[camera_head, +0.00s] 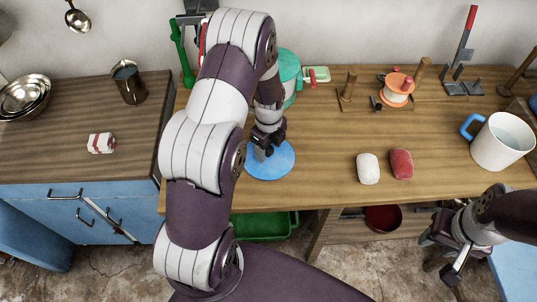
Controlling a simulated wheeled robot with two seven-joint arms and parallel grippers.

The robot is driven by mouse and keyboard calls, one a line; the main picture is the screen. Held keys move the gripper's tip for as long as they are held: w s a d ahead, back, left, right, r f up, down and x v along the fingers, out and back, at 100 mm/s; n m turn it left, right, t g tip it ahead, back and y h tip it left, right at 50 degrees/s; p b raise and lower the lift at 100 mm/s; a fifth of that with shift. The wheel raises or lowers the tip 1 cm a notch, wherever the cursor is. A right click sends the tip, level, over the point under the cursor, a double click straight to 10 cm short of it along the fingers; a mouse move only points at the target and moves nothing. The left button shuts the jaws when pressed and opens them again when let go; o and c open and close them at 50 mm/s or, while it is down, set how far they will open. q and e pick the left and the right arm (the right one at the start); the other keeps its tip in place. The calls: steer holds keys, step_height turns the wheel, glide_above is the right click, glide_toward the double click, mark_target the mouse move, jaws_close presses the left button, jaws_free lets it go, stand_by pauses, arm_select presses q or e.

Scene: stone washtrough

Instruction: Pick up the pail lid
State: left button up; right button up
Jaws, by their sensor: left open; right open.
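A flat round blue disc, which looks like the pail lid (276,168), lies on the wooden worktop near its front edge. My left gripper (263,153) points down over the lid's upper left part, its open fingers at or just above it. I cannot tell whether they touch it. The gripper and arm hide part of the lid. My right gripper (446,258) is open and empty at the lower right, in front of the worktop and well away from the lid.
A teal container (291,72) stands behind my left arm. A white bar (368,168) and a red bar (401,164) lie right of the lid. A white mug (502,142) with a blue handle stands far right.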

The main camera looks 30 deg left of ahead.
arm_select(q)
steer(key=shift+a+f, duration=0.2)
steer(key=shift+f, duration=0.8)
steer(key=c, duration=1.1)
steer(key=shift+r, duration=0.15)
steer(key=shift+c, duration=0.2)
